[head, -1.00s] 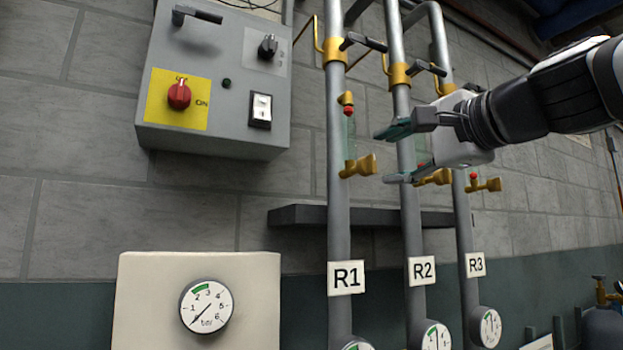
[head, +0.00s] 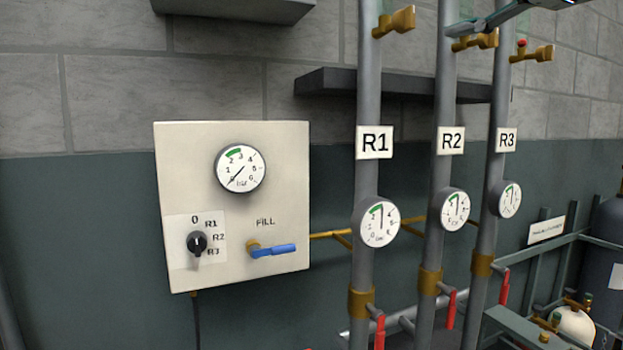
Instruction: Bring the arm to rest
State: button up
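Only part of my gripper (head: 490,20) shows in the head view, at the top right edge. One teal-tipped finger is seen in front of the R2 and R3 pipes, close to the brass valve (head: 475,41) on R2 in the picture. I cannot tell whether it touches anything. The other finger is out of frame; the earlier frame shows the two fingers well apart with nothing between them. The rest of my arm is out of view above.
Pipes R1 (head: 369,104), R2 (head: 447,98) and R3 (head: 503,103) stand upright with gauges and red handles below. A beige panel (head: 180,140) left holds a gauge, a selector knob (head: 197,243) and a blue FILL handle (head: 272,250). A dark shelf (head: 330,82) runs behind the pipes.

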jog(key=s+a+f+n+g+h+p, duration=0.1)
jog(key=s+a+f+n+g+p, duration=0.15)
jog(key=f, duration=0.45)
jog(key=s+a+f+n+g+p, duration=0.1)
jog(key=s+f+n+g, duration=0.2)
jog(key=f, duration=0.4)
jog(key=s+a+f+n+g+h+p, duration=0.1)
jog(key=s+a+f+n+g+p, duration=0.15)
jog(key=f, duration=0.45)
jog(key=s+d+f+n+g+h+p, duration=0.2)
jog(key=s+f+n, duration=0.4)
jog(key=s+f, duration=0.7)
jog(key=d+f+g+h, duration=0.1)
jog(key=g, duration=0.1)
jog(key=shift+d+f+g+h+p, duration=0.2)
jog(key=shift+f+g+h+p, duration=0.1)
jog(key=shift+f+g+p, duration=0.1)
jog(key=shift+r, duration=0.1)
